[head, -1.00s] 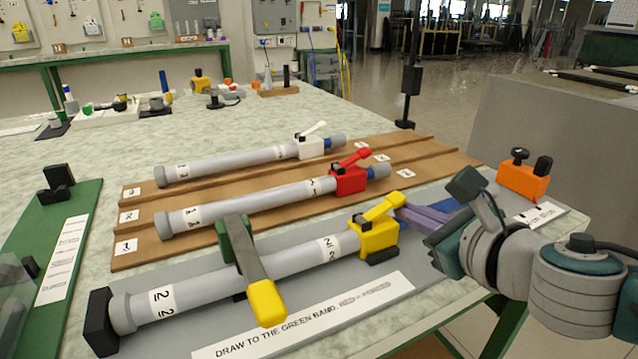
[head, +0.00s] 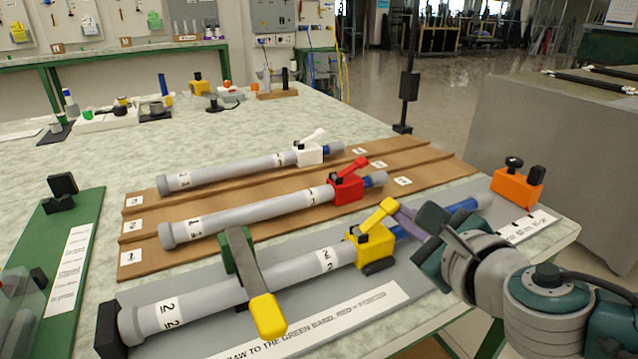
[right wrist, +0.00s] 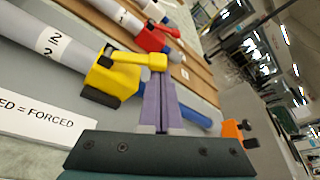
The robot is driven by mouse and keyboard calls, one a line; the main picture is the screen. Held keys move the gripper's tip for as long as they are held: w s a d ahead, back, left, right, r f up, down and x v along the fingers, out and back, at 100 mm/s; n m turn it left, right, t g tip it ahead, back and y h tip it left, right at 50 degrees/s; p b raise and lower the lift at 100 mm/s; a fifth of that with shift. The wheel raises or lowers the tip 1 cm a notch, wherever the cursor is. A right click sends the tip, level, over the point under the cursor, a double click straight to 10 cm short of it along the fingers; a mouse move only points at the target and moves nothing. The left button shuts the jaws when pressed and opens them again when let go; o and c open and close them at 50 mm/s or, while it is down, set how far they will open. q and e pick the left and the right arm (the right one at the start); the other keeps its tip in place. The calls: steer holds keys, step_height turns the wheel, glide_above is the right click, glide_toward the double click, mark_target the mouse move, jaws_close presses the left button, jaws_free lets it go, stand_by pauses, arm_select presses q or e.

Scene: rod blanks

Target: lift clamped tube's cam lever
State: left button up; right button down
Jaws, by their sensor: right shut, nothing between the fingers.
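The clamped grey tube (head: 205,303), labelled 2, lies on a grey fixture board. A clamp with a yellow handle (head: 268,315) crosses it. A yellow collar (head: 373,246) sits at its right end and carries the yellow cam lever (head: 377,216), which slopes up to the right. My right gripper (head: 401,210) is shut and empty, its purple fingers at the lever's free end. In the right wrist view, the fingertips (right wrist: 157,82) are just under the lever's end (right wrist: 155,61); I cannot tell if they touch. My left gripper is out of view.
Two similar tubes with a red collar (head: 347,189) and a white collar (head: 309,153) lie on a brown rack behind. A blue rod (head: 460,210) extends right from the yellow collar. An orange block (head: 517,188) stands at the right edge. A green board (head: 85,215) lies left.

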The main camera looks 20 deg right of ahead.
steer(key=shift+a+r+n+t+h+p, duration=0.3)
steer(key=shift+a+r+n+p, duration=0.05)
steer(key=shift+r+n+p, duration=0.4)
steer(key=shift+a+r+n+h+p, duration=0.5)
steer(key=shift+n+p, duration=0.2)
steer(key=shift+n, duration=0.35)
steer(key=a+n, duration=0.1)
steer(key=a+r+n+t+h+p, duration=0.1)
steer(key=n, duration=0.1)
steer(key=shift+s+n+t, duration=0.1)
steer(key=shift+n+t, duration=0.2)
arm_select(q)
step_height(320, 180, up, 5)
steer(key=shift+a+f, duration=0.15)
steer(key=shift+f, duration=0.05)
arm_select(e)
steer(key=shift+d, duration=0.1)
